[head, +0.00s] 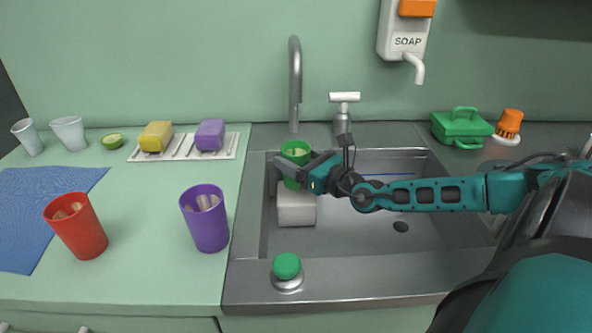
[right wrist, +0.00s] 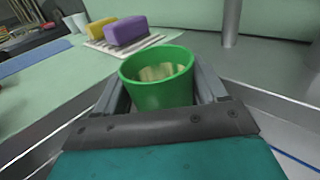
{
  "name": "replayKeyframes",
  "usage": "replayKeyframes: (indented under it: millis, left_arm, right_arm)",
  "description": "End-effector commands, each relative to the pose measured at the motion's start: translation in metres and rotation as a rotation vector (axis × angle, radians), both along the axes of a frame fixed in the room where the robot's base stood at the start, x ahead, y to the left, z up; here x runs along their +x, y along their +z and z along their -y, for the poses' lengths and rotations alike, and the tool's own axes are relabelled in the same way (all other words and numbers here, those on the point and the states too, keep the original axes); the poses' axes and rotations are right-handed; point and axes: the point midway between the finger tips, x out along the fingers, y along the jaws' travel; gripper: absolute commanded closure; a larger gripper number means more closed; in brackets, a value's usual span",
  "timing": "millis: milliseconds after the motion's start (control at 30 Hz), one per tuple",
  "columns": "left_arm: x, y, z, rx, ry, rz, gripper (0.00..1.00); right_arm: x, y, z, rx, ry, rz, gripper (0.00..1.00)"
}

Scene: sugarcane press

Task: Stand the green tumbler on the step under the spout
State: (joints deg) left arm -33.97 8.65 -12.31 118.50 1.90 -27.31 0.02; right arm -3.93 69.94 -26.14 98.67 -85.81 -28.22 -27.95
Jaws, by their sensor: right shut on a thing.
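The green tumbler (head: 296,150) is upright in the head view, at the left end of the sink, below and close to the spout (head: 294,100). My right gripper (head: 296,172) is shut on it from the right; the fingers hide part of its side. In the right wrist view the tumbler (right wrist: 160,92) sits between the two fingers, with something pale inside. The pale block-shaped step (head: 297,212) is in the sink just below the tumbler. I cannot tell whether the tumbler's base touches the step. My left gripper is not in view.
A red tumbler (head: 76,226) and a purple tumbler (head: 206,218) stand on the left counter. A green-topped button (head: 287,268) sits on the sink's front rim. A tap handle (head: 344,112) is right of the spout.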

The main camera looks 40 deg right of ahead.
Motion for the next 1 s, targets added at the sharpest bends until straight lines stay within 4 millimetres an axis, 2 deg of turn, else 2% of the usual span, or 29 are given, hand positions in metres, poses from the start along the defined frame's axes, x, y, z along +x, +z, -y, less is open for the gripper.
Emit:
replayKeyframes:
  millis: [33,133,500,533,800,1000]
  left_arm:
    - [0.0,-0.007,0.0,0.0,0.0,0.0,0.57]
    - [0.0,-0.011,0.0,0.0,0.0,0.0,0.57]
    - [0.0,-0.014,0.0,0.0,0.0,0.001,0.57]
    - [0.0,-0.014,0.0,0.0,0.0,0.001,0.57]
    - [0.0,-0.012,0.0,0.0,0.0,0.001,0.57]
    - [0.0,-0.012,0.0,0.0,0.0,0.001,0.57]
  right_arm:
    - [0.0,-0.012,0.0,0.001,-0.001,0.0,0.64]
    - [0.0,-0.022,0.0,0.0,-0.001,0.002,0.64]
    - [0.0,-0.026,0.0,0.0,0.0,0.001,0.64]
    - [0.0,-0.026,0.0,0.0,0.0,0.0,0.28]
    - [0.0,-0.025,0.0,0.0,0.0,0.0,0.03]
    - [0.0,-0.025,0.0,0.0,0.0,0.0,0.03]
